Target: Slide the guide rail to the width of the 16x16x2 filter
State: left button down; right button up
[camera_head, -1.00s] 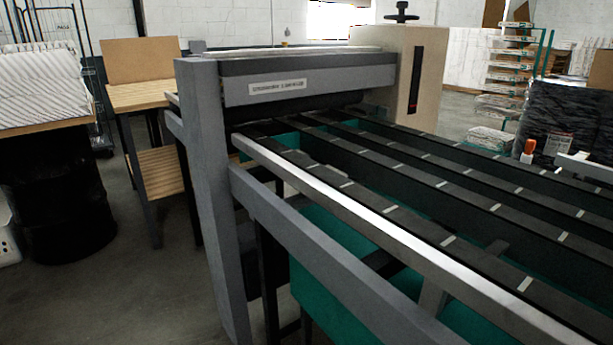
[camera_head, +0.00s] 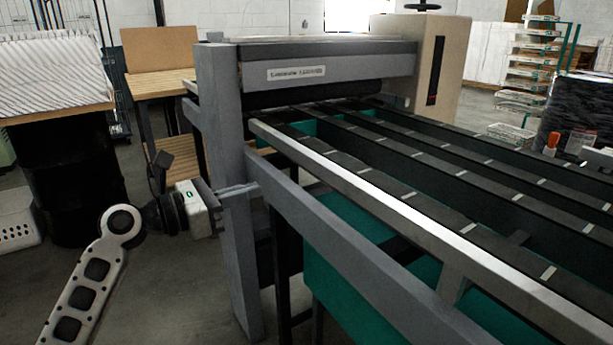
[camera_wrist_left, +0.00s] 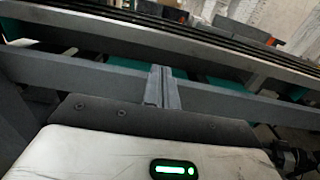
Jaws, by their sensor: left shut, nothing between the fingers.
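A bright metal rail (camera_head: 370,190) runs along the near side of the belt conveyor and looks like the guide rail. It also shows across the top of the left wrist view (camera_wrist_left: 130,45). My left gripper (camera_head: 250,188) is shut and empty by the grey upright post, below the rail's far end. In the left wrist view its closed fingers (camera_wrist_left: 162,75) point at a grey bar in front of the rail; I cannot tell whether they touch it. No filter is marked readably as 16x16x2. My right gripper is not in view.
The grey post (camera_head: 225,190) and lower grey side bar (camera_head: 340,235) stand close to my left gripper. A machine housing (camera_head: 330,70) spans the conveyor's far end. White pleated sheets (camera_head: 50,75) lie on a board above a black drum (camera_head: 75,185). Floor at lower left is open.

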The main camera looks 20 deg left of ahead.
aim_at(320, 172)
pick_arm(q)
jog(key=x, duration=1.2)
jog(key=shift+w+d, duration=0.2)
jog(key=shift+w, duration=0.05)
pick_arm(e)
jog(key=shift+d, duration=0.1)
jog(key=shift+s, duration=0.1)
